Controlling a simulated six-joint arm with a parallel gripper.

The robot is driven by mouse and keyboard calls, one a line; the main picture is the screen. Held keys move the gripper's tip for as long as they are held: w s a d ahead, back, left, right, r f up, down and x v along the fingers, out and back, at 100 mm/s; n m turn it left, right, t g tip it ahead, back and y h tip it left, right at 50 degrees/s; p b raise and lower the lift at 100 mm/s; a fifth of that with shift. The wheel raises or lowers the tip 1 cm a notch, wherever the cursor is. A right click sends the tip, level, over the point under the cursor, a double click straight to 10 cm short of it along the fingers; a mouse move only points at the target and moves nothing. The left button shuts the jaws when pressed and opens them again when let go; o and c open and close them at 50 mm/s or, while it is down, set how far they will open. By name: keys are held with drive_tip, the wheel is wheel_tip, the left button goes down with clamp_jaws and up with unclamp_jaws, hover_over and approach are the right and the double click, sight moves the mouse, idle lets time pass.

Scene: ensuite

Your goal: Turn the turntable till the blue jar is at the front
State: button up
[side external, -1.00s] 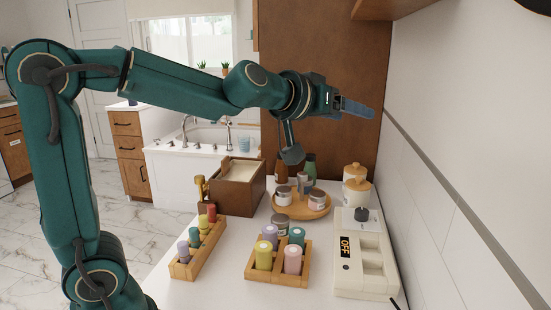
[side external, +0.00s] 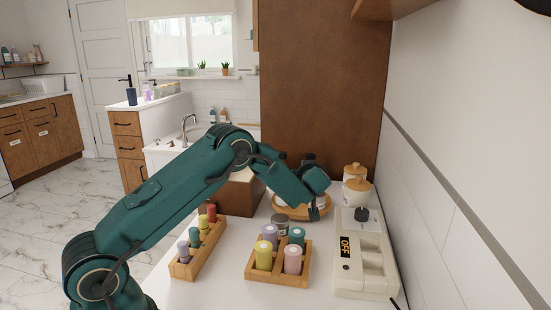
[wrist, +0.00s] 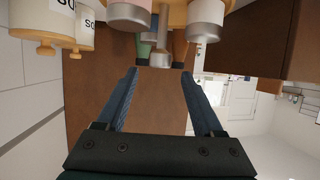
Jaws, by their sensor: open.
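The round wooden turntable (side external: 290,213) stands at the back of the counter, partly hidden by my arm in the side view. Its edge also shows at the top of the wrist view (wrist: 176,14). Jars with silver lids stand on it, among them a pinkish jar (wrist: 128,8) and a pale jar (wrist: 204,12). I cannot make out a blue jar in either view. My gripper (wrist: 160,76) is open, with nothing between its fingers. It is low at the turntable's near right side; whether it touches the rim or a jar cannot be told.
Green (wrist: 145,47) and brown (wrist: 181,47) bottles stand beyond the jars. Lidded canisters (side external: 357,190) and a white appliance (side external: 362,262) are at the right by the wall. A wooden box (side external: 238,195) is left. Bottle racks (side external: 278,278) (side external: 183,268) stand in front.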

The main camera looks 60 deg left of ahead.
drive_tip(key=shift+x, duration=2)
clamp_jaws()
